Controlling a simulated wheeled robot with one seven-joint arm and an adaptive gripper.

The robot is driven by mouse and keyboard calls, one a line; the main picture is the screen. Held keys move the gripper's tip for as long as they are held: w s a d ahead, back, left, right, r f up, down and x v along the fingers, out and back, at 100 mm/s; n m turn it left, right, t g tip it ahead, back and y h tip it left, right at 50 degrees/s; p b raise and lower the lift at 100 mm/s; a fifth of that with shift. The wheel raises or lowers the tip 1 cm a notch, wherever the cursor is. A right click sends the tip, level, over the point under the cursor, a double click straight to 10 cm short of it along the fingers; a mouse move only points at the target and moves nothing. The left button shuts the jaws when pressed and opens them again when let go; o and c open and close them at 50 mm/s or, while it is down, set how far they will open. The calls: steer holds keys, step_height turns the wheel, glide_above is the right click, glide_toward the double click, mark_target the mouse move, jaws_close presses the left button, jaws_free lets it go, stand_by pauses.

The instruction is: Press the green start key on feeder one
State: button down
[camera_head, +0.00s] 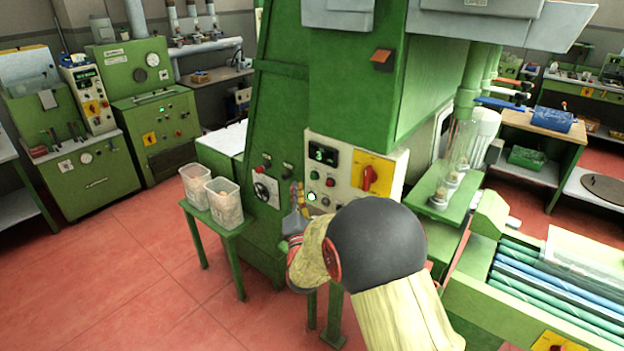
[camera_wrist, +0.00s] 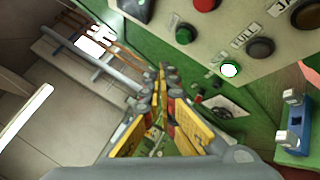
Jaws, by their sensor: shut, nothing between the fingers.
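A pale control panel (camera_head: 345,160) is on the front of the tall green machine. It carries a green digit display (camera_head: 322,155) and several round buttons. A brightly lit green key (camera_head: 311,197) is low on the panel's left; it shows bright in the wrist view (camera_wrist: 230,70). A darker green button (camera_wrist: 185,35) and a red button (camera_wrist: 205,4) are near it. I cannot read which label names start or feeder one. My gripper (camera_head: 297,190) is shut and empty, just left of the lit key; in the wrist view its fingertips (camera_wrist: 163,72) appear apart from the buttons.
A red rotary switch on a yellow plate (camera_head: 371,175) is on the panel's right. A grey plate with a dark dial (camera_head: 265,188) is left of my gripper. Clear bins (camera_head: 224,205) stand on a small green table. Clear tubes (camera_head: 460,155) stand to the right.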

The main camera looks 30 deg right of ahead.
steer(key=shift+s+a, duration=0.2)
steer(key=shift+a, duration=0.3)
steer(key=shift+s+a, duration=0.15)
steer(key=shift+a, duration=0.3)
